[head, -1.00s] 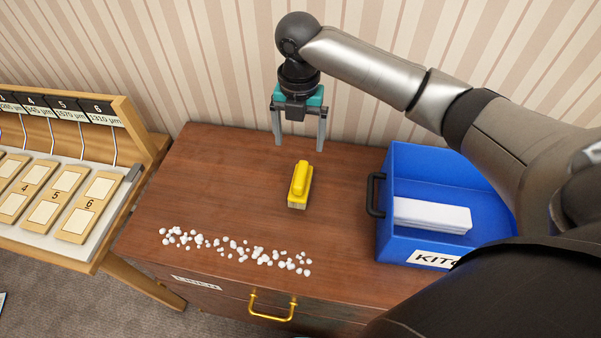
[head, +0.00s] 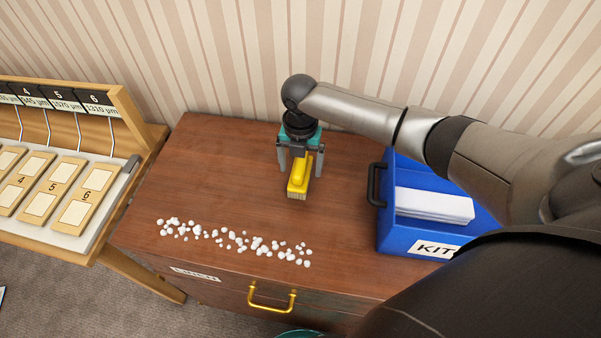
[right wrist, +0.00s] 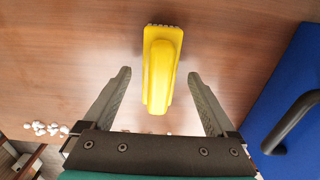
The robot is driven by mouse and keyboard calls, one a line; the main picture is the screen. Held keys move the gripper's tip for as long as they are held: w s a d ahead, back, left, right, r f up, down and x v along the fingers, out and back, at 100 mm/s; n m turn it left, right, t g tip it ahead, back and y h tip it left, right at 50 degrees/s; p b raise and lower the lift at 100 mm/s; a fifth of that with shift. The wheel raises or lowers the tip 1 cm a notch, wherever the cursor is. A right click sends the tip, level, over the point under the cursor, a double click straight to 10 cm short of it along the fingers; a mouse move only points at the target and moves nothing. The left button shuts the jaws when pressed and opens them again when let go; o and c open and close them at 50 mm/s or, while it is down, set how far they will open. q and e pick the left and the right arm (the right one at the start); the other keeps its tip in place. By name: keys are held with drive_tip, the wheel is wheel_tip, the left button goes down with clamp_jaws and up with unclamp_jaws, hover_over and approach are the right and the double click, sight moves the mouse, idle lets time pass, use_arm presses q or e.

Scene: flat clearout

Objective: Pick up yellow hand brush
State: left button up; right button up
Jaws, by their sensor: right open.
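The yellow hand brush (head: 298,177) lies on the brown wooden cabinet top, with its pale bristles towards the front. It also shows in the right wrist view (right wrist: 160,68), at the upper middle. My right gripper (head: 301,172) is low over the brush from behind, one finger on each side of its handle end. In the right wrist view its two fingers (right wrist: 158,75) are spread, with a clear gap on each side of the brush. The gripper is open and holds nothing. My left gripper is not in view.
A blue crate (head: 404,238) marked KIT, with a black handle and white sheets (head: 433,204), stands right of the brush. Small white bits (head: 235,242) lie scattered in front. A wooden rack (head: 112,225) stands left; the cabinet top (head: 215,165) between is clear.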

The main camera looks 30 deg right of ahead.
drive_tip(key=shift+f, duration=0.75)
clamp_jaws()
